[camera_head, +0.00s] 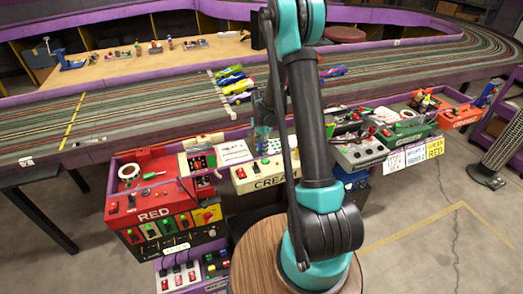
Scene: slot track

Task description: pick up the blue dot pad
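I cannot pick out the blue dot pad with certainty. A flat white pad or sheet (233,152) with faint marks lies on the ledge above the cream control box (268,175), but a blue dot on it cannot be made out. My gripper (262,145) points down just right of that sheet, above the cream box's top, partly behind my arm. Its fingers are small and dark with teal parts, and I cannot tell whether they are open or hold anything.
The striped slot track (130,110) runs behind, with several toy cars (236,84) on it. A red control box (152,208) stands at the left. A grey box (362,153), a green box (410,130) and an orange-red box (460,117) stand at the right. Floor is clear at lower right.

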